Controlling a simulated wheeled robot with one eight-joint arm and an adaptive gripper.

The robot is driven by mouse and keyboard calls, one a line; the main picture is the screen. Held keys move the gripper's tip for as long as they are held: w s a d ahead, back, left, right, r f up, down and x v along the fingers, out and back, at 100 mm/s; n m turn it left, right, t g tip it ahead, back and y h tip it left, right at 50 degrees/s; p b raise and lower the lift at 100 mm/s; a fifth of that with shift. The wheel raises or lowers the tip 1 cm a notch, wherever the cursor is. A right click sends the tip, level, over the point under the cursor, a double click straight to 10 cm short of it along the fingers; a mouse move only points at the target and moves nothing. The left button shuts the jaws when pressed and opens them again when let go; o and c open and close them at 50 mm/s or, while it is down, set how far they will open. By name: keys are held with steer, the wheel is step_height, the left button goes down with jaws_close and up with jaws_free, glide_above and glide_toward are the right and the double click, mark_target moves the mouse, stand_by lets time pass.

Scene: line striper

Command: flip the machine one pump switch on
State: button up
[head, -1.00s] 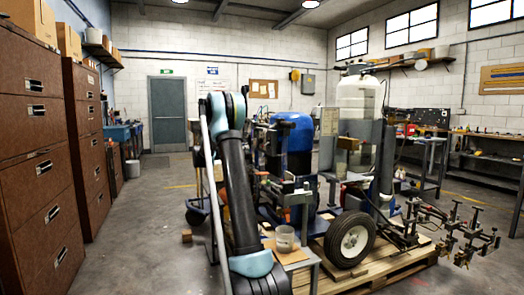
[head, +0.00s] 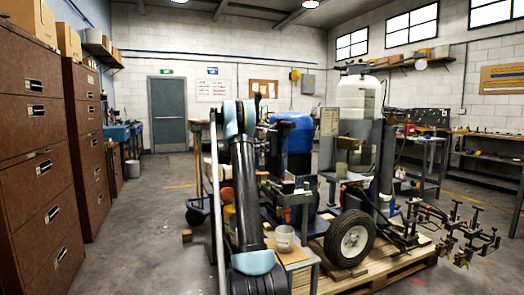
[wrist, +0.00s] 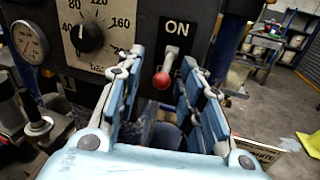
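The pump switch (wrist: 167,68) is a metal lever with a red ball tip on a dark panel in the wrist view. The lever points down, below a plate (wrist: 177,28) marked ON. My gripper (wrist: 158,92) is open, its blue pads on either side of the red tip in the picture. I see no clear contact, and I cannot tell the depth gap. In the head view the striping machine (head: 352,240) stands on a wooden pallet. My arm reaches up in front of it and hides part of it; the switch cannot be made out there.
A pressure dial with a black knob (wrist: 88,38) and a round gauge (wrist: 28,42) sit left of the switch. A white cup (head: 284,239) stands on a small stand by my arm.

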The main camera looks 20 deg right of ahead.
jaws_close()
steer(key=shift+r, duration=0.15)
steer(key=shift+w+a+r+y, duration=0.15)
steer(key=shift+r+y, duration=0.25)
steer(key=shift+y, duration=0.5)
steer(key=y, duration=0.1)
steer(key=r+m+g+y, duration=0.1)
steer(key=y, duration=0.1)
steer(key=shift+r, duration=0.1)
steer(key=y, duration=0.1)
steer(key=r+y, duration=0.1)
steer(key=y, duration=0.1)
steer(key=m+y, duration=0.1)
steer(key=shift+r+g+y, duration=0.25)
steer(key=shift+g+y, duration=0.05)
